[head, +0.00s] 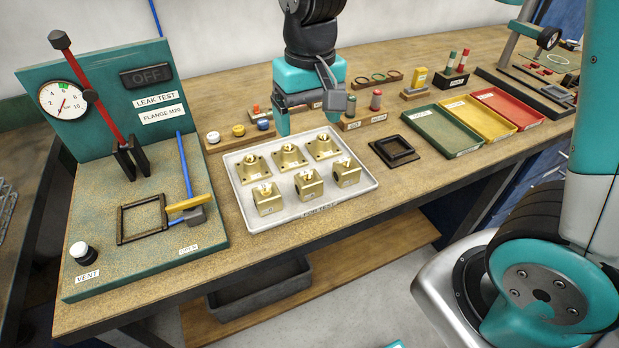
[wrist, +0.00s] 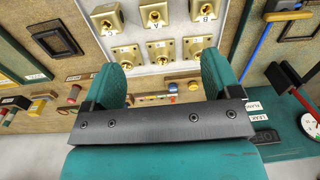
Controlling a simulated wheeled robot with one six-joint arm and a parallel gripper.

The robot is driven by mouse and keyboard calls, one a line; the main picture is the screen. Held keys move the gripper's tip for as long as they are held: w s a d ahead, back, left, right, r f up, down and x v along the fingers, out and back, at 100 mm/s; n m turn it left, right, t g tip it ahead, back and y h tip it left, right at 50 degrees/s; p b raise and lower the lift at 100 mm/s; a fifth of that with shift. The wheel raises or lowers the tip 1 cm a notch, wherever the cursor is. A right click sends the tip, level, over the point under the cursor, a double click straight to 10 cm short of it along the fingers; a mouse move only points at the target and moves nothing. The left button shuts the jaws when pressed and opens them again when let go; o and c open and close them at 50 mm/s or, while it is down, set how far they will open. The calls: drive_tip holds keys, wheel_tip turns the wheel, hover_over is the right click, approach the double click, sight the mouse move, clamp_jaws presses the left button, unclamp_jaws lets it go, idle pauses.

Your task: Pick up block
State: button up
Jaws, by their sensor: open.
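Three brass blocks stand in the front row of a white tray (head: 368,187): a left block (head: 268,203), a middle block (head: 308,187) and a right block (head: 347,173). Behind them lie three brass flanges (head: 289,159) with square bases. My gripper (head: 310,118) is open and empty, above the back edge of the tray. Its two teal fingers also show in the wrist view (wrist: 162,68), apart and touching nothing.
A green leak-test stand (head: 110,240) with gauge and red lever is left of the tray. Small holders with coloured knobs (head: 238,131) stand behind it. A black square frame (head: 394,150) and green, yellow and red trays (head: 447,130) lie to the right.

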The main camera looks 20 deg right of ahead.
sight(308, 183)
drive_tip(key=shift+m, duration=0.3)
drive_tip(key=f, duration=0.8)
drive_tip(key=w+f+p, duration=0.1)
drive_tip(key=f, duration=0.3)
drive_tip(key=shift+w+d, duration=0.1)
drive_tip(key=shift+d, duration=0.1)
drive_tip(key=shift+w+d+f+p, duration=0.1)
drive_tip(key=shift+f+p, duration=0.45)
drive_tip(key=shift+f, duration=2.45)
drive_tip(key=c, duration=1.4)
drive_tip(key=shift+r, duration=0.15)
